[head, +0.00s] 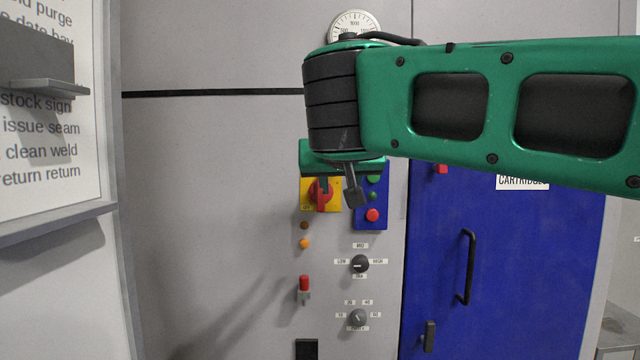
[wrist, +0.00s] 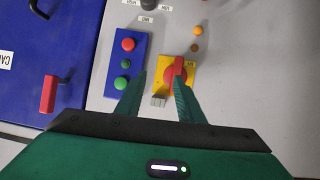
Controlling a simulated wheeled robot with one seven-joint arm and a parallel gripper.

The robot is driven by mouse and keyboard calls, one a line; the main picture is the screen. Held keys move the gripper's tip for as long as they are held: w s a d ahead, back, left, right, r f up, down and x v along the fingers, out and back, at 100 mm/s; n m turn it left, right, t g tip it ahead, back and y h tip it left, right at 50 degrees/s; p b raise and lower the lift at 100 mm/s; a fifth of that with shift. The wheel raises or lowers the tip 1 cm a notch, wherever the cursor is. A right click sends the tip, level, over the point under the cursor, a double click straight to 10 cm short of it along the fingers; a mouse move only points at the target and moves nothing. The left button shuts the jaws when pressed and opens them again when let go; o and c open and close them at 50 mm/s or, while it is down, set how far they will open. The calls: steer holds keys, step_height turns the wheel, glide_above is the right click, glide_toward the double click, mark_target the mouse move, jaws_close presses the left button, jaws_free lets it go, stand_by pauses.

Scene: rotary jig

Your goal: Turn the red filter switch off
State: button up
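A red rotary switch handle (head: 318,195) sits on a yellow plate (head: 334,205) on the grey cabinet face. The wrist view shows the red handle (wrist: 178,70) on the yellow plate (wrist: 190,86). A red-capped lever (head: 304,283) stands lower on the panel; I cannot read which control is labelled filter. My gripper (head: 339,193) is in front of the yellow plate and partly covers it. In the wrist view my gripper (wrist: 160,77) is open; one fingertip overlaps the lower end of the red handle, the other is between the plate and the blue button box. I cannot tell whether it touches.
A blue box (head: 371,216) with red and green buttons adjoins the plate on the right. Two knobs (head: 360,264), an orange lamp (head: 304,244) and a brown lamp (head: 304,225) are below. A blue door (head: 530,270) with a black handle (head: 467,267) stands right. A whiteboard (head: 60,190) is left.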

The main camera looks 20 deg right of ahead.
mark_target(321, 193)
steer(key=a+r+t, duration=0.1)
steer(key=a+r, duration=0.3)
steer(key=x, duration=1.1)
steer(key=shift+w+r, duration=0.1)
steer(key=shift+w, duration=0.05)
steer(key=shift+c, duration=0.3)
jaws_close()
